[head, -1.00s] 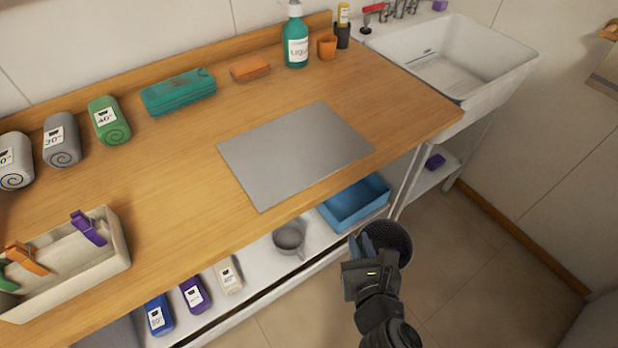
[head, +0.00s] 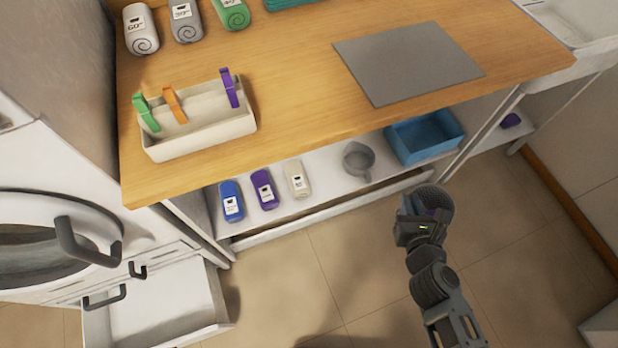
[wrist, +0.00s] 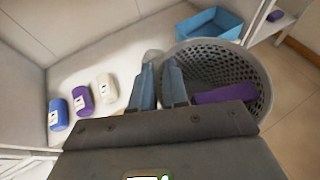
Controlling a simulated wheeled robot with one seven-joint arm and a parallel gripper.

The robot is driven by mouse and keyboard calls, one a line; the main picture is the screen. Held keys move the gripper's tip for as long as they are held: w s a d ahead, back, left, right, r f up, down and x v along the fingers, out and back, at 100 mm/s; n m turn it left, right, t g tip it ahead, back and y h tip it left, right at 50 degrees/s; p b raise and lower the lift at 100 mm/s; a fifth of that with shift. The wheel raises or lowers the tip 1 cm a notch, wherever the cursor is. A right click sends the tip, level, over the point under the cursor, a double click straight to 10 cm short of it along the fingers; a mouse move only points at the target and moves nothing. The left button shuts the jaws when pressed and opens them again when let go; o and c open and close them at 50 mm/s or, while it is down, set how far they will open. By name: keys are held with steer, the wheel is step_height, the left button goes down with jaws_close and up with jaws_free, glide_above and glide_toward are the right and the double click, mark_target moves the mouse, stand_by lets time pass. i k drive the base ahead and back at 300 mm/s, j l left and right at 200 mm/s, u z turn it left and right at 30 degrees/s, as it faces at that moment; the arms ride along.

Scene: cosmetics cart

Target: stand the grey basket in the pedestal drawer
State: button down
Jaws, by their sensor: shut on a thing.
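The grey basket (wrist: 250,62) is round and perforated, with a purple item (wrist: 224,95) inside it. In the wrist view my gripper (wrist: 160,72) is shut on the basket's near-left rim. In the head view the basket (head: 434,198) is held in the air in front of the lower shelf, mostly behind my gripper (head: 420,212). The pedestal drawer (head: 160,305) is pulled open at the lower left, under the washing machine. Its visible inside is bare and white.
The washing machine (head: 50,225) with a dark handle stands left. The wooden counter (head: 290,95) carries a peg box (head: 205,135) and a grey mat (head: 408,62). Below are bottles, a grey cup (head: 358,160) and a blue bin (head: 425,138). Floor between drawer and gripper is clear.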

mark_target(165, 314)
steer(key=k+j+u, duration=0.2)
steer(key=j, duration=0.2)
steer(key=k+j+u, duration=0.15)
steer(key=j, duration=0.25)
steer(key=k+j+u, duration=0.2)
steer(key=j, duration=0.25)
steer(key=j+u, duration=0.15)
steer(key=j, duration=0.3)
